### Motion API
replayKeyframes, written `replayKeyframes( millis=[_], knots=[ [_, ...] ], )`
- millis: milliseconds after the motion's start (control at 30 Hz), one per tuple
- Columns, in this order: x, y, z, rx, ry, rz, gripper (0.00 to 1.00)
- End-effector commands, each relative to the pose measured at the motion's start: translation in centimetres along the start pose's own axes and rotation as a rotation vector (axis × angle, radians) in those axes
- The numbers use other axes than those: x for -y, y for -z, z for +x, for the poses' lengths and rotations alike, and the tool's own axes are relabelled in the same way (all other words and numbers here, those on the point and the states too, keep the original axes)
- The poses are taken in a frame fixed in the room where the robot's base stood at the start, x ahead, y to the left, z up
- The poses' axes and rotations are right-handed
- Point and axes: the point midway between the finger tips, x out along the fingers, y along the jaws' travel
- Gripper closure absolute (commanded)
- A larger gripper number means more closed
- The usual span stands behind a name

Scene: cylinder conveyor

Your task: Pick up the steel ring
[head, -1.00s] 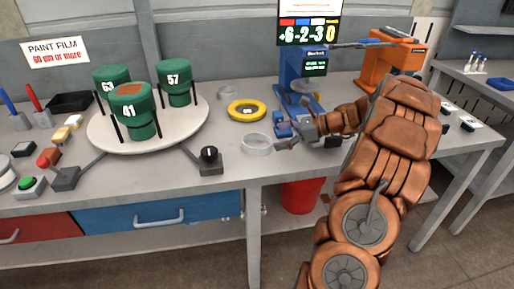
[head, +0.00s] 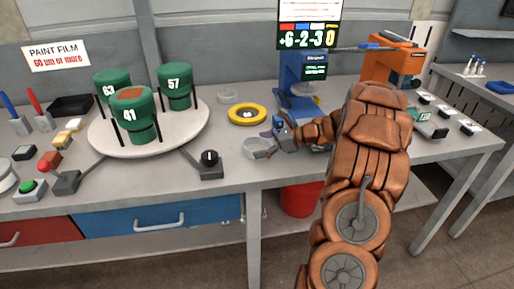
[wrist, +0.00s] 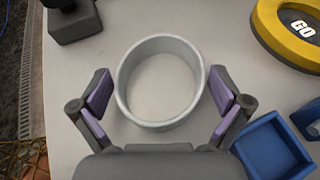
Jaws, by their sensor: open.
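The steel ring (head: 252,153) is a plain pale-grey band lying flat on the grey bench, in front of the yellow ring. In the wrist view the steel ring (wrist: 160,123) lies between my gripper's two fingers, with its open top facing the camera. My gripper (wrist: 160,92) is open, with one purple-padded finger at each side of the ring. A small gap shows on both sides, and nothing is held. In the head view my gripper (head: 276,143) is low at the ring's right side and partly hides it.
A yellow ring gauge (head: 247,114) marked GO lies behind. A blue stand (head: 295,80) stands at the back right. A black knob box (head: 208,165) is close on the left, beside the round white turntable (head: 188,135) with green cylinders. A small grey ring (head: 228,96) lies further back.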

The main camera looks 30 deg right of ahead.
Motion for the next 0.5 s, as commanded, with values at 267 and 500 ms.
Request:
replayKeyframes(
  millis=[267, 500],
  knots=[
    [0.01, -0.02, -0.03, 0.000, 0.000, 0.000, 0.16],
    [0.01, -0.03, -0.04, 0.000, 0.000, -0.001, 0.41]
  ],
)
